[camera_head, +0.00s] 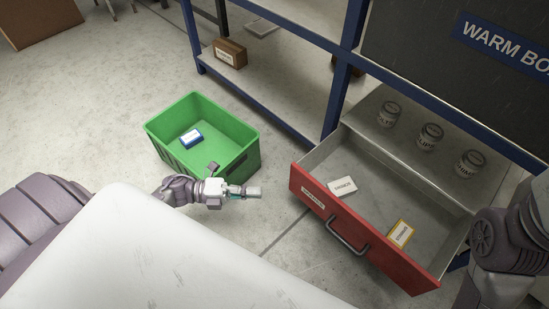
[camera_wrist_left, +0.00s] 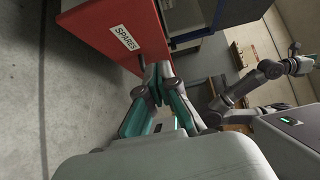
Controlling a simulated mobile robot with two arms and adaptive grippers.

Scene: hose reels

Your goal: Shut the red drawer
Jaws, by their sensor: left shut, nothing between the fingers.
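The red drawer (camera_head: 350,232) stands pulled out of the blue-framed rack, with its dark bar handle (camera_head: 347,237) on the front face. Inside lie a white labelled box (camera_head: 342,187) and a yellow-edged box (camera_head: 400,233). My left gripper (camera_head: 255,191) is shut and empty, to the left of the drawer front and apart from it in the head view. In the left wrist view the red front with its white label (camera_wrist_left: 124,37) lies just beyond my shut fingertips (camera_wrist_left: 158,72); I cannot tell whether they touch.
A green crate (camera_head: 247,162) with a blue-and-white box (camera_head: 191,137) stands on the floor behind my left gripper. Several jars (camera_head: 430,136) stand on the shelf behind the drawer. A brown box (camera_head: 230,53) sits on the low rack shelf.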

